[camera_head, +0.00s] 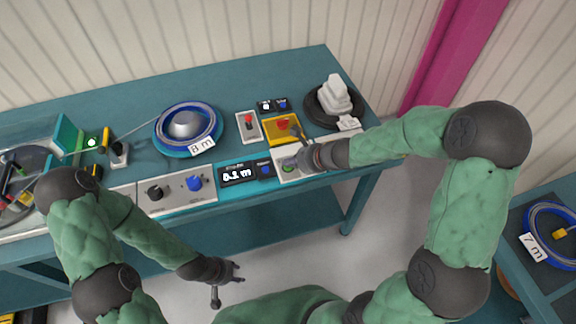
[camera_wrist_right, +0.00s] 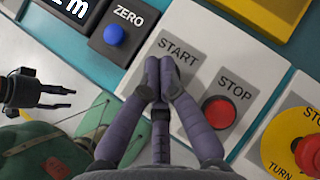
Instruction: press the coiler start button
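The coiler start button (camera_head: 288,169) shows as a bit of green on the pale control panel at the bench's front edge, partly covered by my right gripper (camera_head: 296,161). In the right wrist view my right gripper (camera_wrist_right: 162,68) has its fingertips together, empty, over the plate marked START (camera_wrist_right: 178,50). The button there is hidden behind the fingers, so I cannot tell whether they touch it. The red STOP button (camera_wrist_right: 219,112) is just right of the fingers. My left gripper (camera_head: 227,283) is open and empty, in front of the bench; it also shows in the right wrist view (camera_wrist_right: 66,95).
A small display (camera_head: 238,174) and blue ZERO button (camera_wrist_right: 114,35) are left of START. A yellow plate with a red turn knob (camera_wrist_right: 308,152) is to the right. A blue reel marked 8 m (camera_head: 188,128) and a dark reel holder (camera_head: 318,111) stand behind on the bench.

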